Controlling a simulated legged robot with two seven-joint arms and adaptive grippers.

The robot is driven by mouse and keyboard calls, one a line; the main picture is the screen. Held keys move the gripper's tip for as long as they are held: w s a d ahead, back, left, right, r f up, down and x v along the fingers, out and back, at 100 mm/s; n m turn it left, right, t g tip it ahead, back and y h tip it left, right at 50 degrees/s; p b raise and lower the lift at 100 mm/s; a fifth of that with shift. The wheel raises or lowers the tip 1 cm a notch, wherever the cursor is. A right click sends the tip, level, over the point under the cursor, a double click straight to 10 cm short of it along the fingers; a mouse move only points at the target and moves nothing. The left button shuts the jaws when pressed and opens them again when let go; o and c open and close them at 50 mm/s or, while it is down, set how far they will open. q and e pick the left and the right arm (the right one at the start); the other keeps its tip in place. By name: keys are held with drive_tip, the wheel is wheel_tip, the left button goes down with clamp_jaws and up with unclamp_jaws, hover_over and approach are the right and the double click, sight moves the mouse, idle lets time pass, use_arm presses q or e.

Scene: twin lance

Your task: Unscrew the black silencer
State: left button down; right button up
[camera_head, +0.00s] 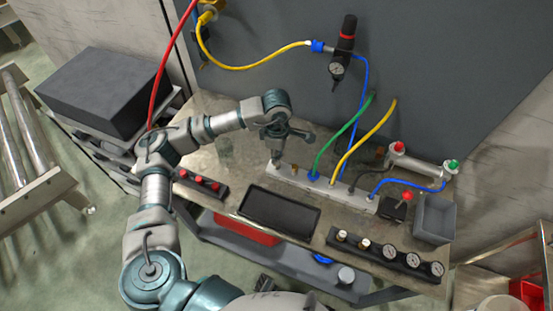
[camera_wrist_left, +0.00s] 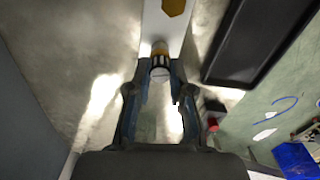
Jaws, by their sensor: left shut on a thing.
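My left gripper (camera_head: 276,154) points down at the left end of the pale manifold bar (camera_head: 322,191) on the bench. In the left wrist view, its fingers (camera_wrist_left: 159,80) are shut on a small ribbed dark fitting with a brass-coloured collar and a pale round end, which looks like the black silencer (camera_wrist_left: 160,61). The silencer sits at the end of the manifold bar (camera_wrist_left: 163,30), close against it. In the head view it is hidden by the gripper. My right gripper is not in view.
Green, yellow, blue and black hoses rise from the manifold just right of the gripper. A black tray (camera_head: 279,210) lies in front. A red-button strip (camera_head: 201,185) is at left, and a gauge strip (camera_head: 388,256) and a grey bin (camera_head: 434,219) at right.

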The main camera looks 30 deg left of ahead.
use_arm(q)
drive_tip(key=n+p, duration=0.3)
drive_tip(key=n, duration=0.8)
drive_tip(key=shift+r+n, duration=0.15)
drive_tip(key=shift+n, duration=0.15)
drive_tip(key=n+p, duration=0.3)
drive_tip(key=n, duration=0.6)
drive_tip(key=shift+a+n, duration=0.1)
drive_tip(key=shift+n, duration=0.5)
drive_tip(key=c, duration=1.2)
unclamp_jaws()
drive_tip(key=shift+w, duration=0.1)
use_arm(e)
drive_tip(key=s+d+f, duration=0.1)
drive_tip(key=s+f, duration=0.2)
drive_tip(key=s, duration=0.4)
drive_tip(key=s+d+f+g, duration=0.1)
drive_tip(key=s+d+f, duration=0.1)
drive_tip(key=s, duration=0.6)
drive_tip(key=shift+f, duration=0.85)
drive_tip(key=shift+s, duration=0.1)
